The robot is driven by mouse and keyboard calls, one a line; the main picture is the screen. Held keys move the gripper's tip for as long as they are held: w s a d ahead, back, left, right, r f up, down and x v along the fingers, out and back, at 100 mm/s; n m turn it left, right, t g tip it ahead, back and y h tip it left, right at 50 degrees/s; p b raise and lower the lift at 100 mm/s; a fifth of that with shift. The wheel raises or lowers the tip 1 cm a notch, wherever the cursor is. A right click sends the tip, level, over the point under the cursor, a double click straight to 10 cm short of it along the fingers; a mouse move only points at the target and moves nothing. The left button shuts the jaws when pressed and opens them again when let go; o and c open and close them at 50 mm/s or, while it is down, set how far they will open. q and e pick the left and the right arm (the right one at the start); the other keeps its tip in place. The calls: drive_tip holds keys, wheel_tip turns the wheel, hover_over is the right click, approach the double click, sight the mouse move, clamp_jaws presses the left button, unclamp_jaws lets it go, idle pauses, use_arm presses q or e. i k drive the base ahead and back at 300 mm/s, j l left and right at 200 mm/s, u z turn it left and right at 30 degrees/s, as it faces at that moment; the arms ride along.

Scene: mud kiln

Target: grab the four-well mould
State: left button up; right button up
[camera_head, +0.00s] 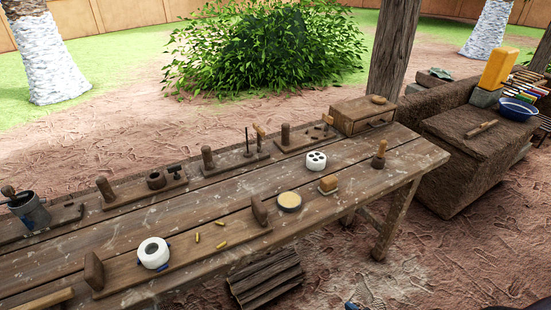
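The four-well mould (316,161) is a small white round block with dark round wells in its top. It stands upright on the wooden workbench (200,199), towards the right part of the top, and nothing touches it. Neither of my grippers can be made out in the head view. A small dark bluish bit at the bottom edge is too cut off to identify.
Wooden tool stands line the back edge, with a drawer box (361,115) at right.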

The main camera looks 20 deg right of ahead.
sight(315, 161)
drive_tip(key=l+u, duration=0.7)
drive_tip(key=k+l+u, duration=0.15)
drive_tip(key=l, duration=0.15)
drive_tip(key=l+u, duration=0.1)
drive_tip(key=l, duration=0.2)
drive_tip(key=k+l+u, duration=0.15)
drive_tip(key=k+l, duration=0.15)
drive_tip(key=l, duration=0.2)
drive_tip(key=k+l+u, duration=0.1)
drive_tip(key=l, duration=0.25)
drive_tip(key=k+l, duration=0.15)
drive_tip(key=l, duration=0.2)
drive_tip(key=k+l+u, duration=0.1)
drive_tip(key=l, duration=0.25)
drive_tip(key=k+l, duration=0.15)
drive_tip(key=l, duration=0.2)
